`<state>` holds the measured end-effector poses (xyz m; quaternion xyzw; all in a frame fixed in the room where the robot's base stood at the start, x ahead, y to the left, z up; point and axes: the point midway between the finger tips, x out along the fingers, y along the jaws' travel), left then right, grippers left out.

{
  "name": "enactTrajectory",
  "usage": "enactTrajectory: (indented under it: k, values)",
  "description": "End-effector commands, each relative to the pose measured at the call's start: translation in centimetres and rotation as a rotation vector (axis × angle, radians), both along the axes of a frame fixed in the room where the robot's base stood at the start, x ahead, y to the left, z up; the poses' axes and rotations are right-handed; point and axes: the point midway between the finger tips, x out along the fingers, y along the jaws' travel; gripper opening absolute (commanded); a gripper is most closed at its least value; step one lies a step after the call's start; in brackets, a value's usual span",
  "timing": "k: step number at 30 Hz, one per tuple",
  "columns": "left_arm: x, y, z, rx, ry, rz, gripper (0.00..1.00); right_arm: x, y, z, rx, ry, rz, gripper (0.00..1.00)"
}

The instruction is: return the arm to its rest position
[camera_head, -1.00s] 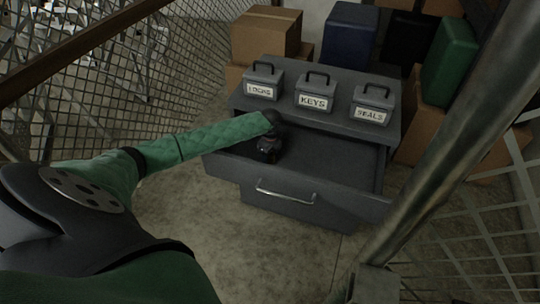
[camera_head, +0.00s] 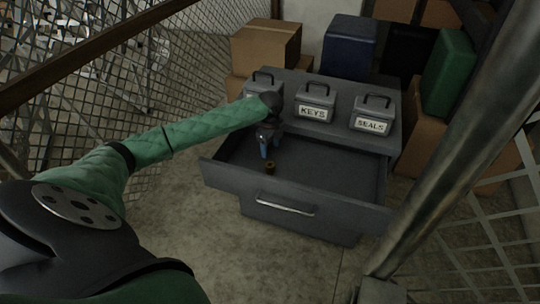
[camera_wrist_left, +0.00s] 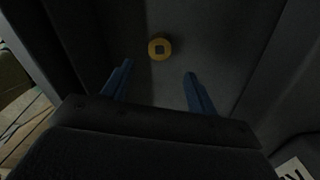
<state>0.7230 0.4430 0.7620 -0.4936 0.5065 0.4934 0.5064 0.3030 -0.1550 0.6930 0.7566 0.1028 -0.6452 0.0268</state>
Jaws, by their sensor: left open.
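My left arm, in a green quilted sleeve, reaches in from the left in the head view. My left gripper (camera_head: 264,150) is over the left part of the open drawer (camera_head: 335,185), pointing down. In the left wrist view its two blue fingers (camera_wrist_left: 155,92) are apart with nothing between them. A small round brass-coloured piece with a square dark centre (camera_wrist_left: 159,48) lies on the drawer floor beyond the fingertips. It also shows in the head view (camera_head: 270,168), just in front of the gripper and apart from it. My right gripper is not in view.
Boxes labelled KEYS (camera_head: 314,103) and SEALS (camera_head: 371,115) stand on the grey cabinet; my arm partly hides a third box (camera_head: 262,88). Wire mesh (camera_head: 150,60) is at left. A metal post (camera_head: 450,150) crosses the right. Cartons (camera_head: 266,45) and cases stand behind.

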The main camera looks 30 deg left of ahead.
Motion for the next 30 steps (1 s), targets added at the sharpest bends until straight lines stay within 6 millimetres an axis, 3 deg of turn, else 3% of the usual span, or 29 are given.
enactTrajectory:
  k: [6, 22, 30]
  values:
    - [-0.05, 0.02, 0.92, 0.001, 0.001, 0.000, 0.58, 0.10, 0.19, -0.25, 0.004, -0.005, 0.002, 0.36]
    - [-0.04, 0.01, 0.92, 0.000, 0.001, 0.010, 0.58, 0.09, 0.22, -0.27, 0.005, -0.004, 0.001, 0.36]
    - [0.13, 0.55, 0.93, 0.027, -0.013, 0.246, 0.58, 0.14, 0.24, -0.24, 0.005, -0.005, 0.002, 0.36]
